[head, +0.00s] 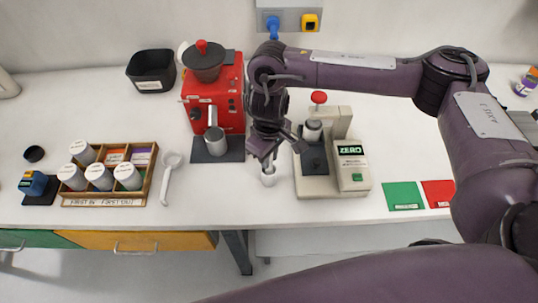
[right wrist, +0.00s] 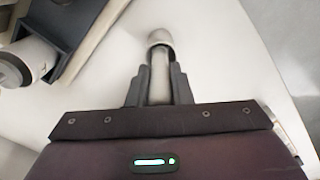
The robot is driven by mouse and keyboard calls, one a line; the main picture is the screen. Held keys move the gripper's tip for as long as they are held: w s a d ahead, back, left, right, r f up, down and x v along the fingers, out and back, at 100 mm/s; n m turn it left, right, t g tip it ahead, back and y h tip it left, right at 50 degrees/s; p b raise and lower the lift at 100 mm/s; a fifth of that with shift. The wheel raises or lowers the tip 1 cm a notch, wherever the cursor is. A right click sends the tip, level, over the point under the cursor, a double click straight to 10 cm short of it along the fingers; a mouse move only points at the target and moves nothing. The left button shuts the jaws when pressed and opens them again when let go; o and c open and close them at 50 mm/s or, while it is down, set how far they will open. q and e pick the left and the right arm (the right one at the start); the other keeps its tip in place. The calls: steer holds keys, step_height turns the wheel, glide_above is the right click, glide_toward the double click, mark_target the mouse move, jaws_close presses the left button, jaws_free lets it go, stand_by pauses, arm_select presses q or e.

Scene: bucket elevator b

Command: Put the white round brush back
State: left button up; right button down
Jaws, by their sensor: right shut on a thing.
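My right gripper (head: 268,157) hangs over the counter between the red machine and the beige machine. It is shut on the white round brush (head: 269,178), which points down from the fingers. In the right wrist view the pale shaft of the brush (right wrist: 160,78) lies between the fingers (right wrist: 160,86), with a wider rounded white end (right wrist: 160,38) beyond them. I cannot tell whether that end touches the counter. My left gripper is not in view.
The red machine (head: 228,88) with a grey cup (head: 215,146) stands left. The beige machine (head: 311,186) is close on the right. A white spoon-like tool (head: 168,180) lies beside the wooden tray (head: 103,202). Green (head: 403,196) and red (head: 438,193) cards lie right.

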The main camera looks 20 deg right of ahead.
steer(key=shift+s, duration=0.1)
steer(key=c, duration=1.3)
jaws_free()
steer(key=shift+f, duration=0.1)
steer(key=shift+r, duration=0.7)
step_height(320, 180, up, 11)
steer(key=shift+f, duration=0.1)
